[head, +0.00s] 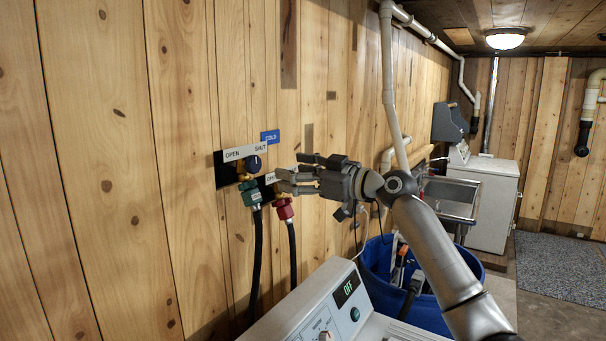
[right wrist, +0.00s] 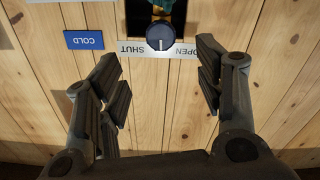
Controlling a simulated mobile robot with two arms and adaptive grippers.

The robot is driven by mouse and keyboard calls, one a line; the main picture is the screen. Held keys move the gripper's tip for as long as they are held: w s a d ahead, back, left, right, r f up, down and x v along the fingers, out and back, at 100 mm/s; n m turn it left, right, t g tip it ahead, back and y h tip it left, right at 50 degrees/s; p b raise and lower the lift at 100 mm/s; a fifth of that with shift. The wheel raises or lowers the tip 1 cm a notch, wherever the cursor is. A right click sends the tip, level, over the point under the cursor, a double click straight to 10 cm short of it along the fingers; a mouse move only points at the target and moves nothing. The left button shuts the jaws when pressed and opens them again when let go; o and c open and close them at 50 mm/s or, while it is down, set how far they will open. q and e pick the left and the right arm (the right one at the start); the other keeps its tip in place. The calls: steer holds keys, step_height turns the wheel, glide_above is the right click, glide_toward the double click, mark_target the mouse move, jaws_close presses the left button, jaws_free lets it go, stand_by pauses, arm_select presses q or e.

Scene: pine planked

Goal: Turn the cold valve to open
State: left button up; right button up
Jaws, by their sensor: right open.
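The cold valve has a dark round knob (head: 253,163) on the wood wall, under an OPEN/SHUT plate (head: 232,155) and a blue COLD sign (head: 270,137). A teal hose fitting (head: 251,194) hangs below it. In the right wrist view the picture is upside down; the knob (right wrist: 160,36) has a pale pointer line, apparently toward the plate between SHUT and OPEN. My right gripper (head: 289,173) is open and empty, just right of the knob in the head view. In the wrist view its fingers (right wrist: 157,62) are spread to either side, short of the knob. My left gripper is not in view.
A second valve with a red fitting (head: 284,209) and a partly hidden OPEN plate (head: 271,180) is close beside, near my gripper. Black hoses drop from both fittings. A white appliance (head: 325,300) stands below, with a blue bin (head: 430,313) to its right.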

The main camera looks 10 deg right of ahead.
mark_target(257, 165)
steer(key=shift+v, duration=0.85)
steer(key=shift+a, duration=0.1)
steer(key=w+a+m, duration=0.2)
steer(key=w+a, duration=0.1)
steer(key=w+a+m+p, duration=0.1)
steer(key=w+a+m, duration=0.1)
steer(key=w+a, duration=0.1)
steer(key=shift+w+a+r, duration=0.2)
steer(key=shift+w+a, duration=0.1)
steer(key=shift+a, duration=0.05)
steer(key=shift+p+x, duration=0.8)
steer(key=shift+x, duration=0.15)
steer(key=shift+w+a+f, duration=0.2)
steer(key=shift+w+a, duration=0.05)
steer(key=shift+w, duration=0.05)
steer(key=shift+c, duration=0.3)
